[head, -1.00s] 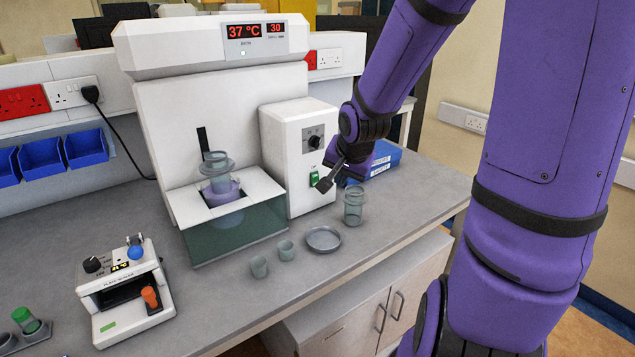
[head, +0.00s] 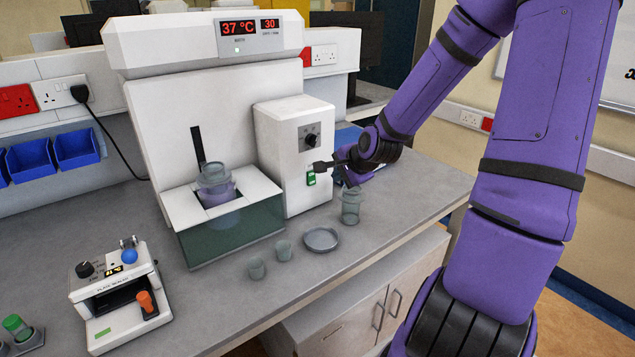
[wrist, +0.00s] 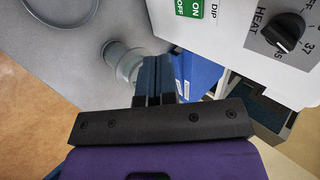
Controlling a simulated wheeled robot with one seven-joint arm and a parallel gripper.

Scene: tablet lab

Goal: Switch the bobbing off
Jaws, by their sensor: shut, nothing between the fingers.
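The tablet bath machine (head: 160,110) stands on the bench, its display reading 37 °C and 30. Its control box (head: 272,140) carries a black HEAT dial (head: 312,140) and a green rocker switch (head: 311,178). In the wrist view the rocker (wrist: 190,8) is marked DIP with ON and OFF. A basket (head: 215,180) hangs in the bath's opening, partly in the liquid. My gripper (head: 318,167) is shut and empty, its tips close to the rocker in the head view; I cannot tell whether they touch. In the wrist view the shut fingers (wrist: 155,80) appear apart from the rocker.
Blue folders (wrist: 200,72) lie behind the gripper. A small white device (head: 118,298) with knobs is at front left. The front bench is mostly clear.

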